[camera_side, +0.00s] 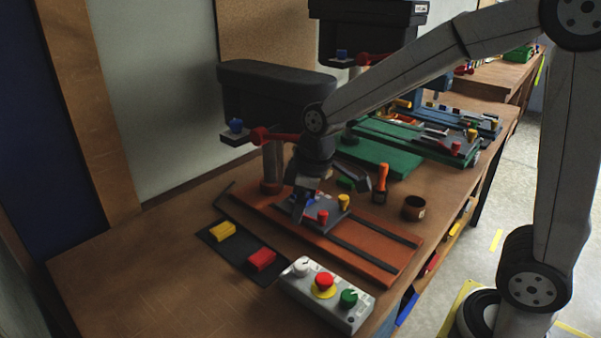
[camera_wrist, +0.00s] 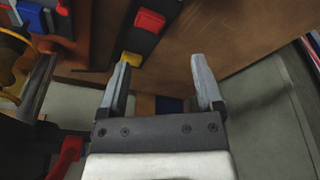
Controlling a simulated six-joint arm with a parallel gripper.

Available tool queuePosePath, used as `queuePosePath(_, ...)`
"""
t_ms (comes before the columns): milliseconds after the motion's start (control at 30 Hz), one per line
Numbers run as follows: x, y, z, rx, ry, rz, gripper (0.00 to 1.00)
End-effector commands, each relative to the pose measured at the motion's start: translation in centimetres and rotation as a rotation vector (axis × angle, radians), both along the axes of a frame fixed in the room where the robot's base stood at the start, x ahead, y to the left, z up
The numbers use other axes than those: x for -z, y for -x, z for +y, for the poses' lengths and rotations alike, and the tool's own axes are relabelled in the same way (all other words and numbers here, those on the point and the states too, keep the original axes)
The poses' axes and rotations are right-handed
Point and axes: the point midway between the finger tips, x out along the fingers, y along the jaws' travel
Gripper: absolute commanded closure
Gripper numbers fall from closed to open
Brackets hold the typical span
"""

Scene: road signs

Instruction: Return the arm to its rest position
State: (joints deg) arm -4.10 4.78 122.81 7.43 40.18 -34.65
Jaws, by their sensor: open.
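My gripper (camera_side: 332,192) is at the end of my arm, which reaches in from the right in the side view. It hangs over the orange-red base plate (camera_side: 375,262) of the near drill-press-like machine (camera_side: 275,92). In the wrist view my gripper (camera_wrist: 162,80) has its two grey fingers wide apart with nothing between them. It partly hides the grey block with red and yellow knobs (camera_side: 343,202) on the plate. I cannot tell from these frames whether it touches anything.
A black strip (camera_side: 242,251) carries a yellow block (camera_side: 222,230) and a red block (camera_side: 261,259). A grey control box (camera_side: 330,300) stands at the table's front edge. The table's near left is clear.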

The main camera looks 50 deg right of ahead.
Motion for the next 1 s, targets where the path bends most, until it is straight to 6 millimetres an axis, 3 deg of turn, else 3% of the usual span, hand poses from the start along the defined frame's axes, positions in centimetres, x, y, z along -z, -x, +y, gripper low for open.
queuePosePath(200, 4.4, 5.2, -2.1, 0.231, 0.000, 0.018, 0.16)
queuePosePath(400, 7.0, 8.4, -3.6, 0.462, -0.017, 0.014, 0.16)
queuePosePath(600, 8.0, 9.8, -4.2, 0.570, -0.030, 0.009, 0.16)
queuePosePath(1000, 8.1, 9.9, -4.2, 0.584, -0.033, 0.008, 0.16)
